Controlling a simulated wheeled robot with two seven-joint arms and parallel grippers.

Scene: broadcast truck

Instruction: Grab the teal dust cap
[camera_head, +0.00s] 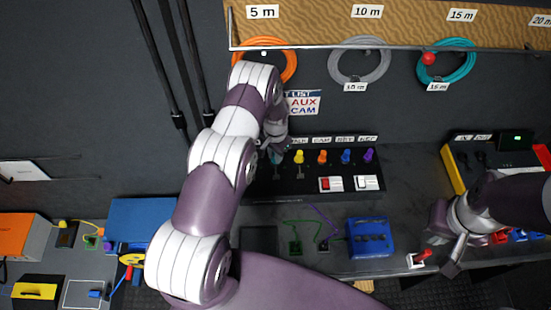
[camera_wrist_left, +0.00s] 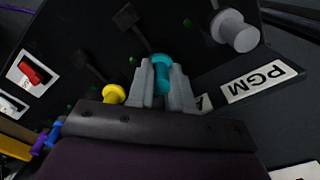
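The teal dust cap (camera_wrist_left: 162,72) stands between the two fingers of my left gripper (camera_wrist_left: 165,88) in the left wrist view, with both fingers close against its sides. In the head view the cap (camera_head: 276,157) shows just below my left gripper (camera_head: 275,145), at the left end of a row of coloured caps on a black panel (camera_head: 312,185). Whether it has left the panel cannot be told. My right gripper (camera_head: 443,246) is at the lower right, its fingers apart, near a small red-handled switch (camera_head: 421,257), and holds nothing that I see.
A yellow cap (camera_wrist_left: 113,94) stands beside my left gripper; orange, blue and purple caps (camera_head: 368,155) follow along the row. A grey cylinder (camera_wrist_left: 234,31) stands near the PGM label (camera_wrist_left: 259,82). A blue box (camera_head: 370,238) sits on the counter. Cable coils (camera_head: 358,62) hang above.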

